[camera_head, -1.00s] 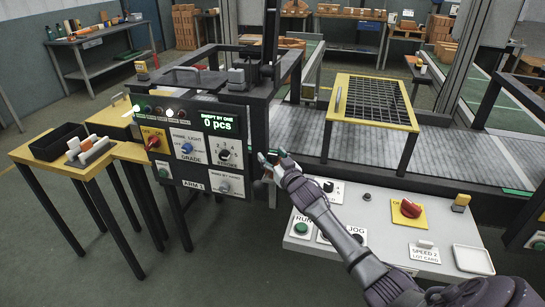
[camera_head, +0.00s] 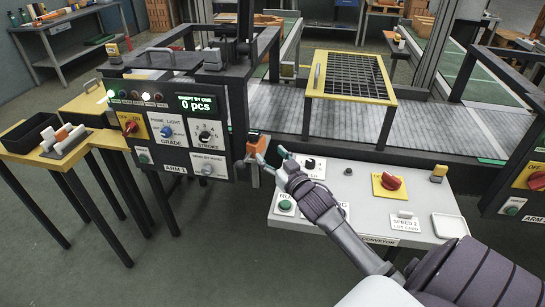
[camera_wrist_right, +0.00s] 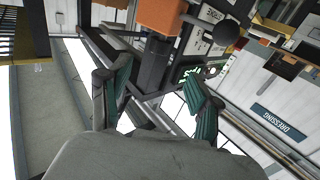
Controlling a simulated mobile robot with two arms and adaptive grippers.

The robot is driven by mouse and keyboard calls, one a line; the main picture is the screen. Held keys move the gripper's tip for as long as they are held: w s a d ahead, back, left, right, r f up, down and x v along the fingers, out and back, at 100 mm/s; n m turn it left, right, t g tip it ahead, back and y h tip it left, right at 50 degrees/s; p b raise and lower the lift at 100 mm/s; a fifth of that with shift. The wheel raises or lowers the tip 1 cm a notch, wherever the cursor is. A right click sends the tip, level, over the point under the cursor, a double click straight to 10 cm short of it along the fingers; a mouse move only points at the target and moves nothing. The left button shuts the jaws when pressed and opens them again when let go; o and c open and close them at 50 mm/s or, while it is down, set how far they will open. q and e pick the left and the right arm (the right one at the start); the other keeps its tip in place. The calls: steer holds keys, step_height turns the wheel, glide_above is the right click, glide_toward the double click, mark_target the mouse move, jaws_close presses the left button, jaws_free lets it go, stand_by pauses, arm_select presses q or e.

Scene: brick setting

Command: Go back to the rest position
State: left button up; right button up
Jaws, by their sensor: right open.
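My right gripper (camera_head: 271,157) is open, with nothing between its green-tipped fingers, at the right edge of the ARM 1 control panel (camera_head: 188,158) and over the left end of the white conveyor console (camera_head: 335,225). In the right wrist view the open fingers (camera_wrist_right: 160,97) stand apart. An orange block (camera_head: 258,143) is close behind the fingertips by the panel; an orange block (camera_wrist_right: 162,14) also shows past the fingers in the right wrist view. I cannot tell whether a finger touches it. My left gripper is out of view.
The console carries a red knob (camera_head: 391,182), a green button (camera_head: 285,205) and a white tray (camera_head: 450,226). A yellow-framed grate (camera_head: 349,75) stands over the conveyor belt (camera_head: 430,128). A yellow side table (camera_head: 42,159) is at the left. The floor in front is clear.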

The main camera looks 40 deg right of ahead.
steer(key=shift+s, duration=0.1)
stand_by(0.5)
steer(key=s+a+f+n+g, duration=0.1)
steer(key=s+a+f+g, duration=0.6)
steer(key=s+a+f, duration=0.55)
steer(key=s+a+f+n+g+y, duration=0.1)
steer(key=s+a+g, duration=0.3)
steer(key=s, duration=0.6)
steer(key=s+a+f+n+g+y, duration=0.1)
steer(key=s+a+g, duration=0.25)
steer(key=s, duration=0.55)
step_height(320, 180, down, 26)
steer(key=s+f+g, duration=0.1)
steer(key=s, duration=0.1)
steer(key=s+d+f+g, duration=0.1)
steer(key=s+d+f, duration=0.1)
steer(key=s+f, duration=1.2)
steer(key=shift+s+d+f+n, duration=0.2)
steer(key=shift+s+n, duration=0.2)
steer(key=shift+s, duration=0.6)
